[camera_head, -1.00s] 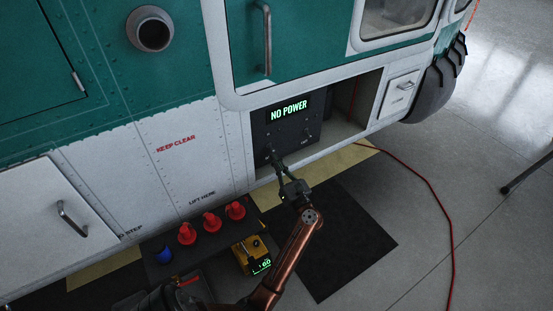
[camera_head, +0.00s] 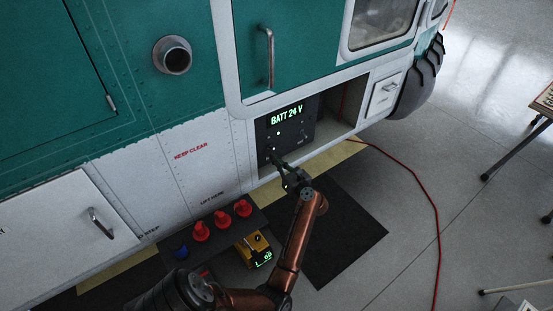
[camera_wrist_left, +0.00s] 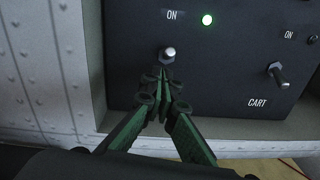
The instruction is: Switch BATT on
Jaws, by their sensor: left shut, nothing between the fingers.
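The dark switch panel (camera_head: 289,133) sits in an open bay low in the helicopter's side. Its display (camera_head: 287,116) reads "BATT 24 V" in green. The label under this toggle is hidden by my fingers. The CART toggle (camera_wrist_left: 277,74) is further right and points downward. My left gripper (camera_head: 277,158) is shut and empty; it also shows in the left wrist view (camera_wrist_left: 162,88), with its fingertips just below the first toggle. My right gripper is not in view.
A dark tray (camera_head: 225,229) with red cone-shaped items and a blue one stands in front of the fuselage. A yellow device (camera_head: 252,250) is beside it. A red cable (camera_head: 426,189) runs over the floor at right. A table (camera_head: 545,103) stands at far right.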

